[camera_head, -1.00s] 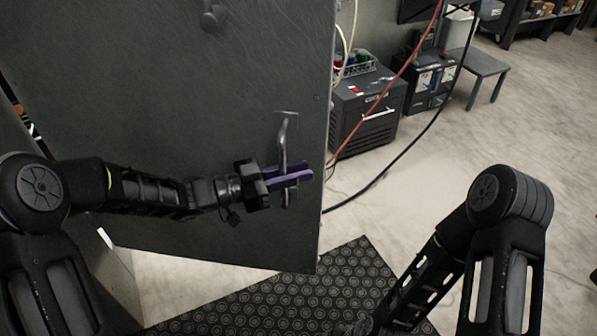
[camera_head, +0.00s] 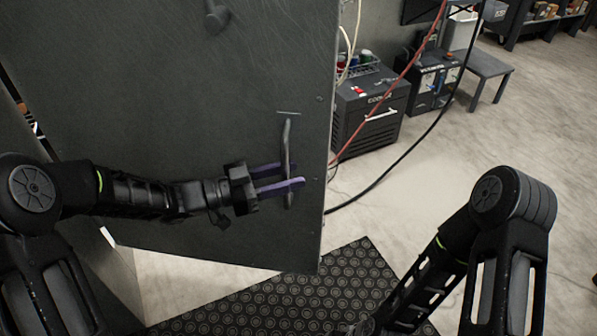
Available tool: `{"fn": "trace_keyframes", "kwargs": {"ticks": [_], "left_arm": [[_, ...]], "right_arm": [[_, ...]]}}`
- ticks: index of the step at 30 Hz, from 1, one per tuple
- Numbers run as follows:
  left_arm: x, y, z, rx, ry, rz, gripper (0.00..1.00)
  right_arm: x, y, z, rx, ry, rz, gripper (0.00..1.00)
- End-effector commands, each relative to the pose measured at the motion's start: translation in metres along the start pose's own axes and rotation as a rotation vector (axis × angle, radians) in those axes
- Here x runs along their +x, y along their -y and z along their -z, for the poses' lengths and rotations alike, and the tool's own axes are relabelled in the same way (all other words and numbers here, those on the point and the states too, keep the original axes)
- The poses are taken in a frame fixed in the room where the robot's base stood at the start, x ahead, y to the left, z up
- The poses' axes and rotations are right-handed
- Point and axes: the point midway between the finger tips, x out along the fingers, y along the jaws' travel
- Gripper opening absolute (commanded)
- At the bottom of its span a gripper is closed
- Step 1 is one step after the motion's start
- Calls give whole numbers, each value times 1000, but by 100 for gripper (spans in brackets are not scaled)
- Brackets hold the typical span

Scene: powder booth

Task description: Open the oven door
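The oven door (camera_head: 190,90) is a large dark grey panel filling the left and middle of the view. Its right edge stands clear of anything behind it, and floor shows below its lower edge. A vertical metal bar handle (camera_head: 287,138) is near that right edge. My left gripper (camera_head: 293,174) is at the lower half of the handle, its purple fingers spread apart. The nearer finger crosses in front of the bar and the other reaches the bar from behind; I cannot tell whether they touch it. My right arm is at lower right, its gripper out of view.
A dark cabinet (camera_head: 367,118) stands behind the door's right edge, with a grey stool (camera_head: 480,65) farther right. A red hose (camera_head: 405,72) and a black cable (camera_head: 405,155) hang and trail there. A black studded mat (camera_head: 300,300) lies below. The floor at right is open.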

Motion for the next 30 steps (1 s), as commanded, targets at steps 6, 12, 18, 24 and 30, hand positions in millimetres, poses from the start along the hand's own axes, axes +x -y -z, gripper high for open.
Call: {"fn": "trace_keyframes", "kwargs": {"ticks": [6, 12, 18, 24, 30], "left_arm": [[-36, 1, 0, -1, 0, 2, 38], [-50, 0, 0, -1, -1, 0, 38], [-50, 0, 0, -1, 0, -1, 38], [-50, 0, 0, -1, 0, -1, 38], [-50, 0, 0, -1, 0, -1, 38]], "right_arm": [[-3, 1, 0, 0, 0, 0, 35], [-3, 1, 0, 0, 0, 0, 35], [-3, 1, 0, 0, 0, 0, 35], [-3, 1, 0, 0, 0, 0, 35], [-3, 1, 0, 0, 0, 0, 35]]}}
